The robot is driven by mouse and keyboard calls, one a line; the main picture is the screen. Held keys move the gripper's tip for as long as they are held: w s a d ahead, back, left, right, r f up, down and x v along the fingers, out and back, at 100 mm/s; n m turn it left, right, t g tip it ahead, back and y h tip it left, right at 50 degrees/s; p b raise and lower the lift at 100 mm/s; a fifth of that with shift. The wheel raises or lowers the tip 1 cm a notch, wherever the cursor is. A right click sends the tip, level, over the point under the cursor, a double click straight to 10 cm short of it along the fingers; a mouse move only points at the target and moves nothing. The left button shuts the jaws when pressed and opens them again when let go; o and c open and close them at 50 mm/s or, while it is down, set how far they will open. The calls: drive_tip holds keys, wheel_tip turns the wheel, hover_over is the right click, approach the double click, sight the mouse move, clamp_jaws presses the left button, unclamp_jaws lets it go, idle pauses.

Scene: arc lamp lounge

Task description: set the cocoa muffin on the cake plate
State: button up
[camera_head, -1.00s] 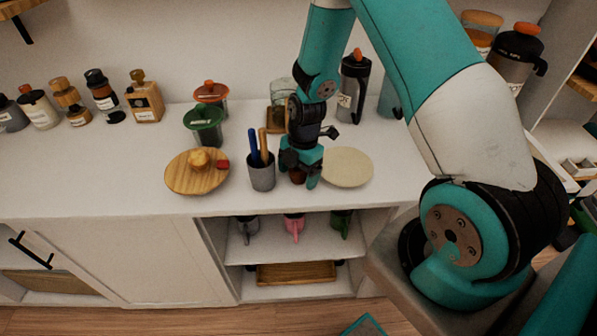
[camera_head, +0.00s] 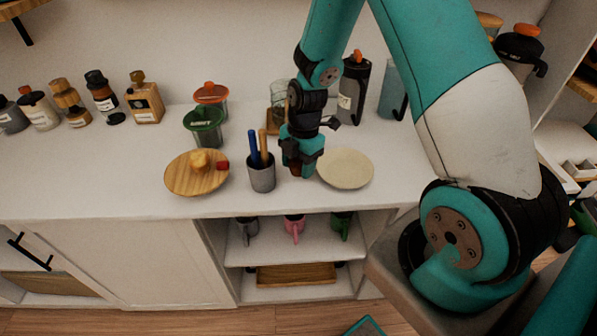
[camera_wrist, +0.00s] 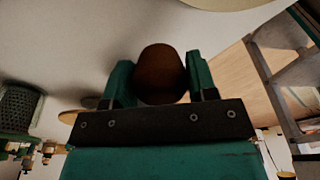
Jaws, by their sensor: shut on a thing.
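My gripper (camera_head: 302,170) is shut on the dark brown cocoa muffin (camera_head: 295,171), whose lower part shows between the fingers. In the wrist view the muffin (camera_wrist: 160,73) sits between both teal fingers of my gripper (camera_wrist: 160,80). It is held over the white counter, just left of a round cream plate, which I take as the cake plate (camera_head: 346,169). The plate's visible top is bare. Its edge shows at the top of the wrist view (camera_wrist: 228,3). The exact height of the muffin above the counter is hard to tell.
A grey cup (camera_head: 262,178) with blue and tan utensils stands close left of my gripper. A round wooden board (camera_head: 182,184) holds a tan item and a small red one. Green-lidded (camera_head: 204,128) and orange-lidded jars (camera_head: 211,95) stand behind. A dark bottle (camera_head: 353,85) stands behind the plate.

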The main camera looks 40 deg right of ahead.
wheel_tip(320, 180, up, 17)
drive_tip(key=shift+f, duration=0.15)
